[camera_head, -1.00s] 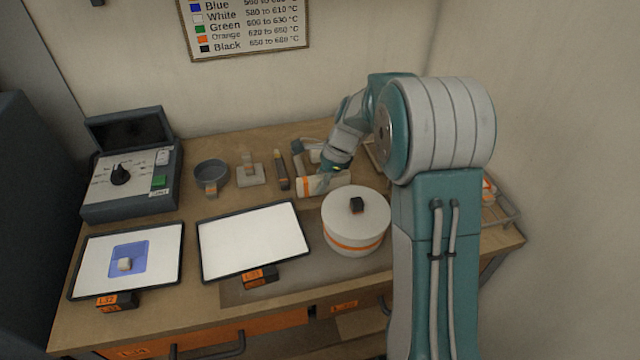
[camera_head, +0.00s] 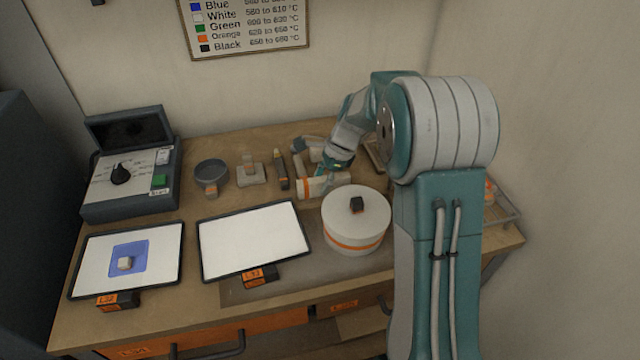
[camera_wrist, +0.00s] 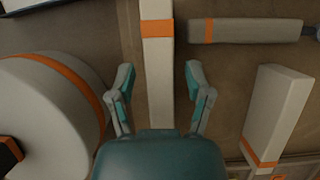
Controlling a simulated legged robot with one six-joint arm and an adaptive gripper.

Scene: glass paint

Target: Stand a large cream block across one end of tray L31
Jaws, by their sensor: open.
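A large cream block (camera_head: 325,186) with an orange band lies flat on the bench behind the white drum. In the wrist view this block (camera_wrist: 158,85) runs between the fingers of my gripper (camera_wrist: 159,75). The fingers are open, with a gap on each side of it. In the head view my gripper (camera_head: 321,172) is just above the block, partly hidden by my wrist. A white tray (camera_head: 206,262) with a dark rim stands mid-bench, empty; its small orange tag is hard to read but seems to begin L3. A second cream block (camera_wrist: 277,110) lies at right in the wrist view.
The round white drum (camera_head: 352,228) with a dark knob stands between the empty tray and my arm. Another tray (camera_head: 170,232), at left, holds a blue patch and small cream cube. A control box (camera_head: 125,185), bowl (camera_head: 210,173) and hand tools (camera_head: 282,172) stand behind.

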